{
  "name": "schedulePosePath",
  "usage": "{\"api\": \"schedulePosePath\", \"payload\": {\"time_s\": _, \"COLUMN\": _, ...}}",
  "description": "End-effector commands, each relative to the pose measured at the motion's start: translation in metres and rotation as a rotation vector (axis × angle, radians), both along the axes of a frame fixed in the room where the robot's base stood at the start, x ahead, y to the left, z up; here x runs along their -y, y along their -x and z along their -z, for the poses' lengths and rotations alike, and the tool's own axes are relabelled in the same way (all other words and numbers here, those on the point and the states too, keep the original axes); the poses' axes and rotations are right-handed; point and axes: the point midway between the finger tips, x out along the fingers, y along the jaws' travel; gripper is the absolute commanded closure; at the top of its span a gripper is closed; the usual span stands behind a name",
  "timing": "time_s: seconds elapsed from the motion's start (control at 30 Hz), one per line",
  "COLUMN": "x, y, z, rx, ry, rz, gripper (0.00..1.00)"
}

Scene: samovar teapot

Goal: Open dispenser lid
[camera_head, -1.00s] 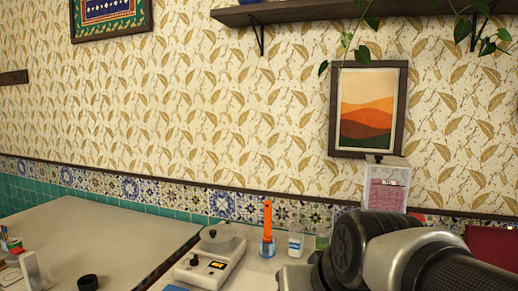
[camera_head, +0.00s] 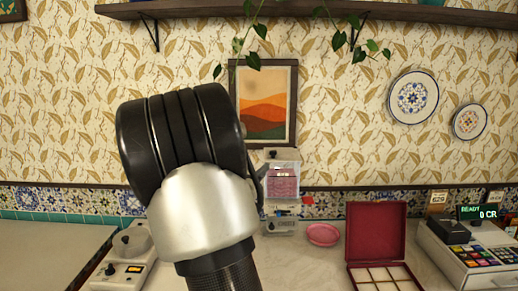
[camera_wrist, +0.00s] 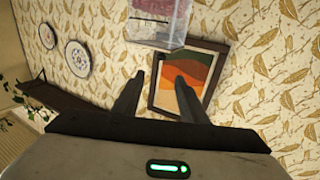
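The dispenser (camera_head: 284,186) stands on the counter against the wall, a clear box with pink contents above a pale base. Its lid (camera_head: 276,160) is on top and looks shut. In the wrist view the dispenser (camera_wrist: 163,12) appears tilted at the top edge, with its lid end (camera_wrist: 157,42) facing my gripper. My gripper (camera_wrist: 156,80) is open and empty, its two dark fingers apart from the dispenser. In the head view my arm hides most of the gripper, left of the dispenser.
A framed picture (camera_head: 264,104) hangs behind the dispenser, under a shelf (camera_head: 210,10) with trailing plants. A pink dish (camera_head: 323,234), an open red box (camera_head: 377,232) and a cash register (camera_head: 470,250) stand to the right. A scale (camera_head: 128,248) stands left.

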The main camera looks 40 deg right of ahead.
Motion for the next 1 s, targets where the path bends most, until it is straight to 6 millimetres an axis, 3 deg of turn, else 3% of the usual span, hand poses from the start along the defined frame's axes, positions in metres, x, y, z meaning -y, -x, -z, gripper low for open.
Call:
{"api": "schedulePosePath", "payload": {"time_s": 0.7, "x": 0.126, "y": -0.065, "z": 0.0, "rx": -0.001, "ry": 0.0, "rz": -0.002, "gripper": 0.61}}
{"api": "schedulePosePath", "payload": {"time_s": 1.0, "x": 0.148, "y": -0.077, "z": 0.0, "rx": 0.0, "ry": -0.002, "rz": -0.004, "gripper": 0.61}}
